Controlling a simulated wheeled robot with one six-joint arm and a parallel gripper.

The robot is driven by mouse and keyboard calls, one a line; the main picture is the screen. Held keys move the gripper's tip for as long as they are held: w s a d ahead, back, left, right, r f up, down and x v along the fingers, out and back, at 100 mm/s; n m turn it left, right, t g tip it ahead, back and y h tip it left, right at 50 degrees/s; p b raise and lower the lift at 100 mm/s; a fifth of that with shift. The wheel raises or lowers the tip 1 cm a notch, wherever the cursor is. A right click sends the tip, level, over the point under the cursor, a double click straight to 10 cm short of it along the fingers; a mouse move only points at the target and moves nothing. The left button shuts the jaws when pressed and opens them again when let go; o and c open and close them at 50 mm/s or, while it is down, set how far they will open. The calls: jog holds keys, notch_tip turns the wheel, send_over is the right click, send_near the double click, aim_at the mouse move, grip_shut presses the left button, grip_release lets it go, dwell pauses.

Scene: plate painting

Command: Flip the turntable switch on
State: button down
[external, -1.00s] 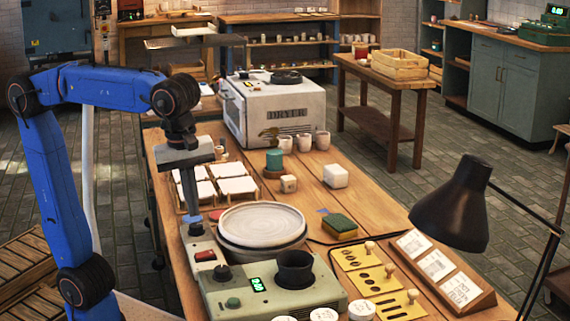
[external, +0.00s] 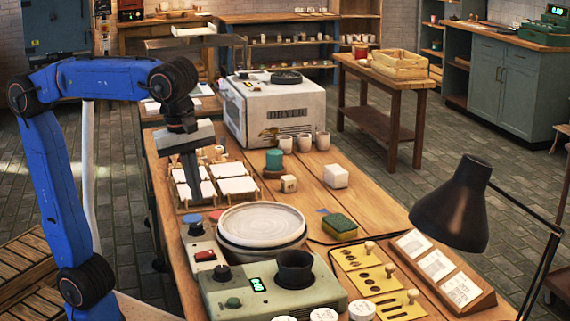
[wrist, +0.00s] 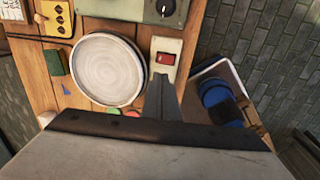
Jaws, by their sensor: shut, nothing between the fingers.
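The round turntable (external: 262,225) carries a pale plate (external: 262,220); it also shows in the wrist view (wrist: 108,70). Its red rocker switch (external: 205,255) sits on a light housing to the left of it, and in the wrist view the switch (wrist: 165,58) lies just beyond my fingertips. I cannot tell which way the rocker is tilted. My gripper (external: 190,205) is shut and empty, pointing down, above and behind the switch and apart from it. In the wrist view my gripper (wrist: 160,78) shows as narrow closed fingers.
A blue disc (external: 193,218) and a red disc (external: 215,215) lie near the turntable's back left. A control box (external: 270,285) with knobs stands in front. White tiles (external: 236,186) lie behind. A sponge (external: 340,225) and a black lamp (external: 455,210) are to the right.

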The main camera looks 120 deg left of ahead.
aim_at(204, 253)
jog(key=shift+f, duration=0.15)
jog(key=f, duration=0.4)
jog(key=w+a+f, duration=0.1)
jog(key=f, duration=0.8)
jog(key=shift+w+a+f, duration=0.15)
jog(key=shift+f, duration=0.15)
jog(key=shift+a+f, duration=0.1)
jog(key=shift+w+a+f+g, duration=0.1)
jog(key=shift+w+f+g, duration=0.05)
jog(key=shift+g, duration=0.15)
jog(key=shift+s+d, duration=0.65)
jog(key=shift+r, duration=0.2)
notch_tip(204, 253, up, 14)
jog(key=s+d, duration=0.1)
jog(key=shift+s+d, duration=0.15)
jog(key=shift+d, duration=0.05)
